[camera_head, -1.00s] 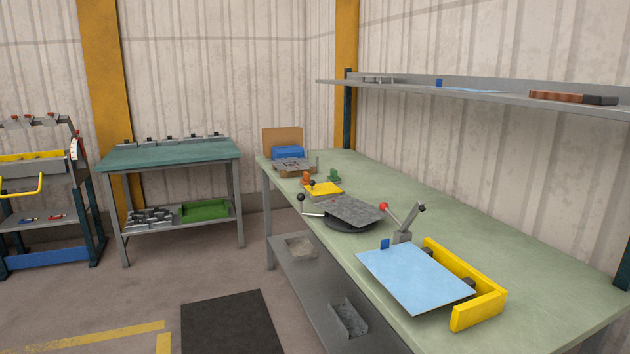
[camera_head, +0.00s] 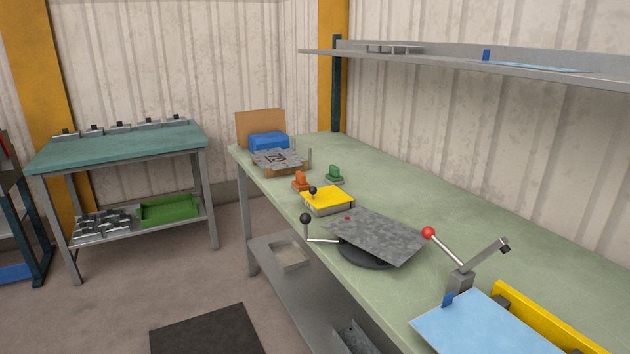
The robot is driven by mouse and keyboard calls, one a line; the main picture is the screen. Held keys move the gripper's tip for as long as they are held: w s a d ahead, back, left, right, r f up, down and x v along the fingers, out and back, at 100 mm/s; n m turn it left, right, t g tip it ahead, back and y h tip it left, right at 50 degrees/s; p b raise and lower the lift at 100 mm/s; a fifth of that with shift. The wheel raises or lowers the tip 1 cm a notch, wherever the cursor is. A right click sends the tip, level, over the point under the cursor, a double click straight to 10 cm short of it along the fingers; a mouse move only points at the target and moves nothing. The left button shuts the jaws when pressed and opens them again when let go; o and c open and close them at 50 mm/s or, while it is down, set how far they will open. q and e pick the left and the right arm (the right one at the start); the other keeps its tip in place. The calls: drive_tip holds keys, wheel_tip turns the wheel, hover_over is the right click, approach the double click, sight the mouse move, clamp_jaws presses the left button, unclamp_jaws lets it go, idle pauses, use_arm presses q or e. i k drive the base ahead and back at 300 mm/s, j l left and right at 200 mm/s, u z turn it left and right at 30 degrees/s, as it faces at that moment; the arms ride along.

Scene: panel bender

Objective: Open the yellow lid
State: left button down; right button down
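The yellow lid (camera_head: 328,198) tops a low grey box on the long green workbench, toward its far half. The lid lies flat and looks closed. A black ball knob (camera_head: 313,190) stands at its left side. Neither of my grippers shows in the head view, so their distance to the lid cannot be seen.
The long green workbench (camera_head: 460,215) carries a grey plate (camera_head: 375,234) on a dark round base nearer me, a red-knobbed lever (camera_head: 429,232), a blue sheet (camera_head: 480,328), an orange piece (camera_head: 301,181) and a green piece (camera_head: 334,174). Open floor (camera_head: 120,310) lies left.

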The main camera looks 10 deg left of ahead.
sight(328, 196)
drive_tip(key=i+j+z, duration=0.15)
drive_tip(key=i+j, duration=0.15)
drive_tip(key=i+j+z, duration=0.1)
drive_tip(key=i+j, duration=0.15)
drive_tip(key=j, duration=0.2)
drive_tip(key=i+j+z, duration=0.15)
drive_tip(key=j, duration=0.25)
drive_tip(key=i, duration=0.05)
